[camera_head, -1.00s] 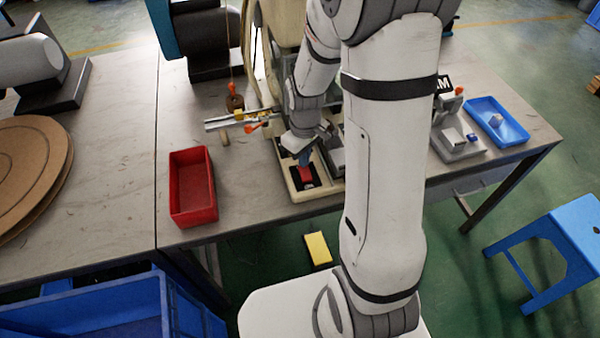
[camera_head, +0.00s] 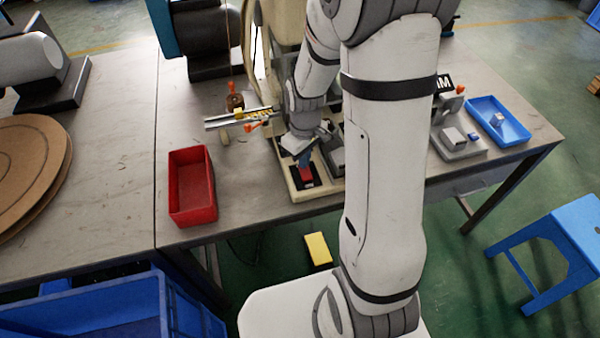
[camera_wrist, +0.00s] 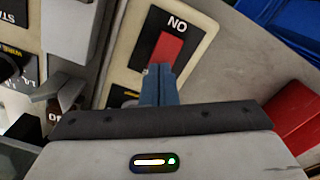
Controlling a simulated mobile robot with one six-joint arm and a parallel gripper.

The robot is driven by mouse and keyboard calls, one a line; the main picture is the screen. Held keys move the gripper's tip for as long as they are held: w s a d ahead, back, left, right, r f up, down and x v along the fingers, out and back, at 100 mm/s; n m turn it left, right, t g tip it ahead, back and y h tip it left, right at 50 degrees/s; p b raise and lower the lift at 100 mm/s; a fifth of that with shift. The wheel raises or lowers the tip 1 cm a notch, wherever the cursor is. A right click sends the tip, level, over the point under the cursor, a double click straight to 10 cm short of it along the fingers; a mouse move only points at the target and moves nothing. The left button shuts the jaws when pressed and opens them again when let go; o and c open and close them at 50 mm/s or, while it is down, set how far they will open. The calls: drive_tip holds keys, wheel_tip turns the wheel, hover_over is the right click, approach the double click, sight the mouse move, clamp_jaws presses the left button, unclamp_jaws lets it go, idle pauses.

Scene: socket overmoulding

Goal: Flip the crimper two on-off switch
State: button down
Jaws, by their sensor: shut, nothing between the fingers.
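The red on-off switch (camera_wrist: 168,48) sits on a black plate in the cream base of the crimper (camera_head: 290,181). The letters "ON" show upside down above it in the wrist view. The red switch (camera_head: 306,173) also shows in the head view, just in front of my fingers. My gripper (camera_wrist: 157,72) is shut and empty, its blue fingertips at the lower end of the red rocker. I cannot tell whether they touch it. The lower part of the switch plate is hidden behind the fingers. My gripper (camera_head: 304,158) points down at the switch in the head view.
A red bin (camera_head: 191,187) stands left of the crimper. A blue tray (camera_head: 498,122) and a grey fixture (camera_head: 458,143) stand to the right. Other labelled machine panels (camera_wrist: 70,30) lie close beside the switch in the wrist view.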

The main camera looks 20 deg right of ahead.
drive_tip(key=shift+f+b, duration=0.4)
drive_tip(key=shift+f, duration=0.15)
drive_tip(key=shift+r+p, duration=2.6)
drive_tip(key=shift+r, duration=0.95)
drive_tip(key=s+a+r+m+t, duration=0.1)
drive_tip(key=s+r+m, duration=0.5)
drive_tip(key=s+r, duration=0.8)
wheel_tip(320, 180, up, 2)
drive_tip(key=shift+r+t, duration=0.2)
drive_tip(key=shift+t, duration=0.7)
drive_tip(key=shift+a, duration=0.1)
